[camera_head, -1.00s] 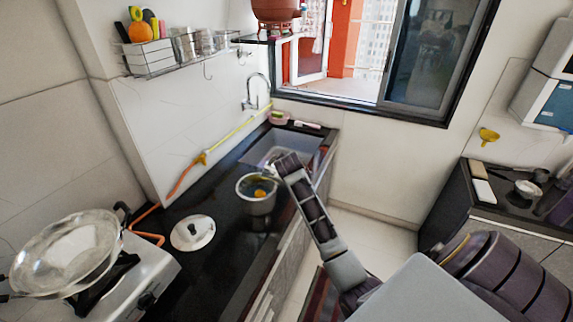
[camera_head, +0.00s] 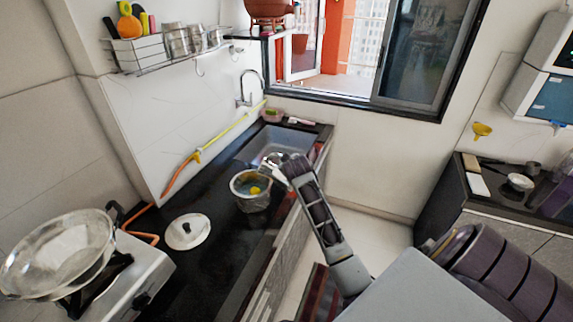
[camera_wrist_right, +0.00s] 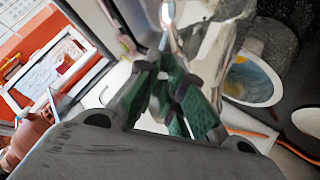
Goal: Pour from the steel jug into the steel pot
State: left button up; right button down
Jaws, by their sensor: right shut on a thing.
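The steel pot (camera_head: 250,205) stands upright on the black counter. A yellow-orange patch and bluish tones show inside it. In the right wrist view the pot (camera_wrist_right: 252,78) is at the right. My right gripper (camera_head: 287,166) is shut on the steel jug (camera_head: 273,160), close to the pot's upper right side in the head view. In the wrist view the green-padded fingers of the right gripper (camera_wrist_right: 172,95) are in front of the shiny jug (camera_wrist_right: 200,38). The gripper hides part of the jug, and I cannot tell its exact tilt or whether anything flows. My left gripper is out of view.
A steel lid (camera_head: 187,231) lies on the counter left of the pot. A stove (camera_head: 128,272) with a large pan (camera_head: 55,250) stands farther left. The sink (camera_head: 283,140) is behind the jug. An orange-yellow hose (camera_head: 190,162) runs along the wall.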

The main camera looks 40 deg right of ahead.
jog(key=shift+s+d+f+m+t+y+b, duration=0.3)
jog(key=shift+s+d+f+m+t+b, duration=0.1)
jog(key=shift+t, duration=0.1)
dwell(0.4)
